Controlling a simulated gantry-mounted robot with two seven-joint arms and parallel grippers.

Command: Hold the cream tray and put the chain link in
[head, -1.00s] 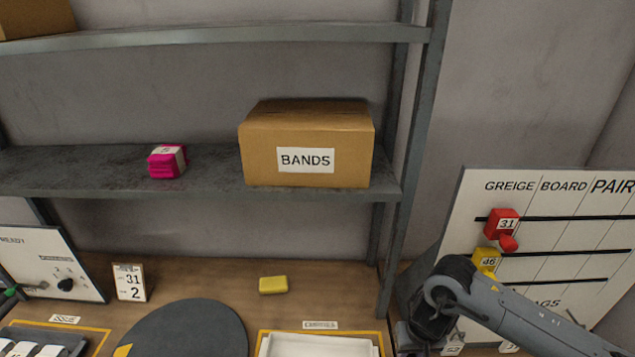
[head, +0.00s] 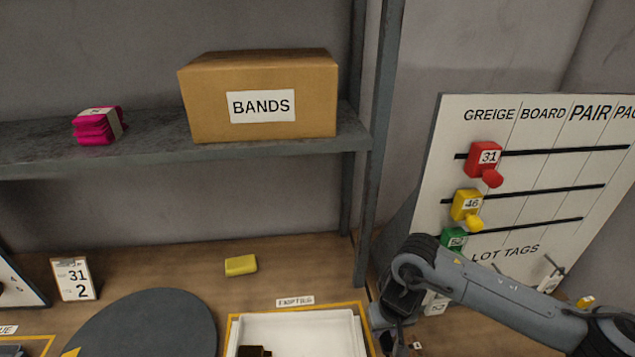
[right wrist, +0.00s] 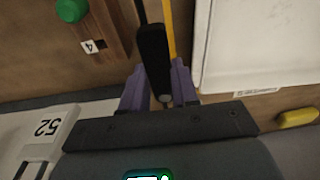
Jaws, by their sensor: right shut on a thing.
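The cream tray (head: 300,322) lies on the bench at the bottom middle of the head view, inside a yellow outline. It also shows at the upper right of the right wrist view (right wrist: 245,45). My right gripper (head: 386,338) is just right of the tray in the head view, and its fingertips are hard to see there. In the right wrist view its purple fingers (right wrist: 160,88) are shut on a long black piece (right wrist: 154,55), beside the tray. I cannot tell whether this is the chain link. A dark brown object (head: 254,351) shows at the tray's lower left, cut off. My left gripper is out of view.
A shelf holds the BANDS box (head: 262,95) and a pink bundle (head: 97,125). A yellow block (head: 241,265), a dark round disc (head: 150,325) and a number card (head: 75,279) are on the bench. A tag board (head: 540,180) stands right, behind my right arm.

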